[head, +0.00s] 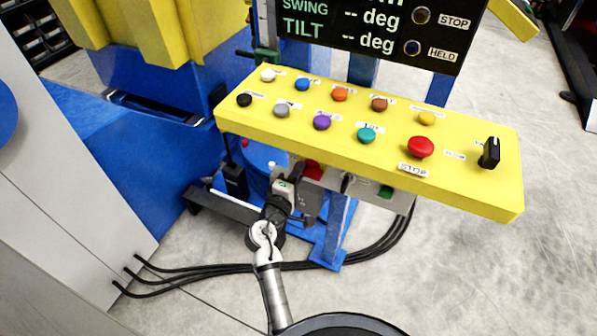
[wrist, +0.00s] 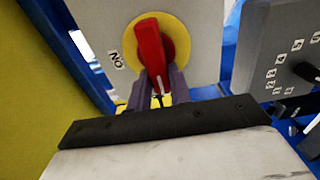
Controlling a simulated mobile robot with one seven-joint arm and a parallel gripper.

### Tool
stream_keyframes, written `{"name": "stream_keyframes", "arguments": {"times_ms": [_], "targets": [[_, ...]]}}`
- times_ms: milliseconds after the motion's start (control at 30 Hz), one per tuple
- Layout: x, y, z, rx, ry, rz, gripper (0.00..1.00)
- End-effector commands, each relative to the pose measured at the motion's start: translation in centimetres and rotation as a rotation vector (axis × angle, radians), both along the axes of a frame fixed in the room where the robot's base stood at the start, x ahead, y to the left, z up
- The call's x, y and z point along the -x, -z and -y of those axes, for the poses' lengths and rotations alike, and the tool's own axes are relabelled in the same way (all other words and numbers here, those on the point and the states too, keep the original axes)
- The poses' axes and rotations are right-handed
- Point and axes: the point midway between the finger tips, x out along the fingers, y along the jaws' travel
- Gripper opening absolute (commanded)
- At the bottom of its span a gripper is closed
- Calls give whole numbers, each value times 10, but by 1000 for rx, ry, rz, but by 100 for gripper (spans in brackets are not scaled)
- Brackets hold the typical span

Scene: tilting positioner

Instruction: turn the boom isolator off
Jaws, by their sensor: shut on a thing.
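The boom isolator shows in the wrist view as a red handle (wrist: 150,48) on a round yellow plate (wrist: 177,45), set on a grey box face (wrist: 205,20). An "ON" label (wrist: 117,60) is to the left of the plate. The handle stands nearly upright in the picture, its top leaning slightly left. My gripper (wrist: 158,88) is shut on the handle's lower part, with a finger on each side. In the head view my gripper (head: 283,187) is low, under the yellow control panel; the handle cannot be clearly made out there.
The yellow control panel (head: 470,185) with several buttons and a black knob (head: 489,153) overhangs my gripper. A grey box with a numbered dial (wrist: 285,50) stands close to the right in the wrist view. Black cables (head: 200,270) lie on the floor around the blue stand (head: 335,235).

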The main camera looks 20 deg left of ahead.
Motion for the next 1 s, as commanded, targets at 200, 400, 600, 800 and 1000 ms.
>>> {"name": "stream_keyframes", "arguments": {"times_ms": [200, 400, 600, 800, 1000], "targets": [[-1, -1, 0, 18, 0, 3, 0], [-1, -1, 0, 19, 1, 3, 0], [-1, -1, 1, 18, 1, 2, 33], [0, 0, 0, 17, 0, 1, 42], [0, 0, 0, 17, 0, 0, 42]]}}
